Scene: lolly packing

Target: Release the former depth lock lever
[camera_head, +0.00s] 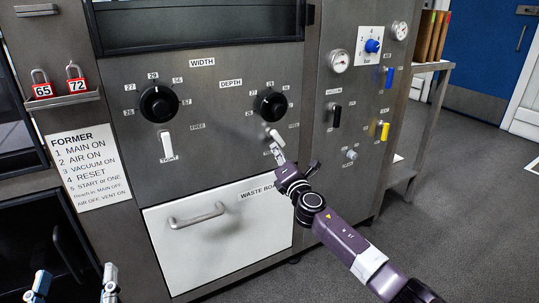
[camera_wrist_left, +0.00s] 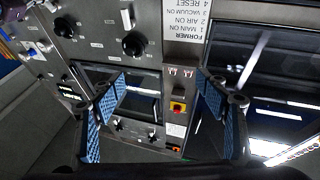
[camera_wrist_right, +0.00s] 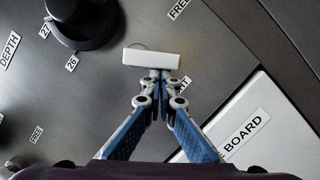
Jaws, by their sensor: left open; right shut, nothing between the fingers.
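The depth lock lever (camera_head: 273,134) is a small white handle below the black DEPTH knob (camera_head: 270,106); it tilts in the head view. My right gripper (camera_head: 276,150) is shut and empty, with its tips at the lever. In the right wrist view, the closed fingertips (camera_wrist_right: 158,74) sit against or just short of the long edge of the white lever (camera_wrist_right: 150,59). Whether they touch is unclear. A label behind the fingers is partly hidden. My left gripper (camera_head: 75,283) is open and empty at the bottom left of the head view, away from the panel.
The WIDTH knob (camera_head: 159,104) and its white lever (camera_head: 167,145) are to the left. The waste board drawer (camera_head: 225,238) with its handle lies below. Valves and gauges stand to the right, including a black-handled one (camera_head: 337,115). Padlocks (camera_head: 76,79) rest on a left shelf.

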